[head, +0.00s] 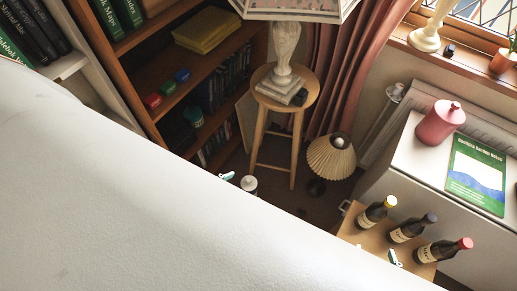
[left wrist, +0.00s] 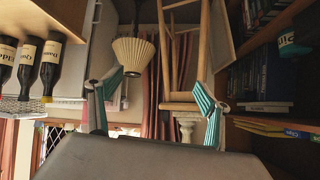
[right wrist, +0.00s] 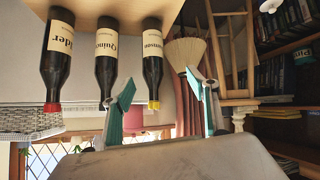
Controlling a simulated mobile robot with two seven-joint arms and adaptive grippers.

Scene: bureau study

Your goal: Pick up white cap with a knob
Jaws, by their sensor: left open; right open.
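A small white round piece with a knob on top (head: 249,183), which looks like the white cap, shows low between the bookcase and the stool in the head view. Its lower part is partly hidden by the pale foreground surface. A white knobbed piece, likely the same one, is at the top edge of the right wrist view (right wrist: 270,5). My left gripper (left wrist: 158,82) is open and empty; one fingertip shows in the head view (head: 227,176), just left of the cap and apart from it. My right gripper (right wrist: 160,80) is open and empty, near the bottles in the head view (head: 393,258).
A large pale surface (head: 130,180) hides the lower left. A wooden stool (head: 285,98) bears a lamp. A pleated lampshade (head: 331,157) stands low beside it. Three bottles (head: 407,229) stand on a wooden top at right. A bookcase (head: 225,58) is at left.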

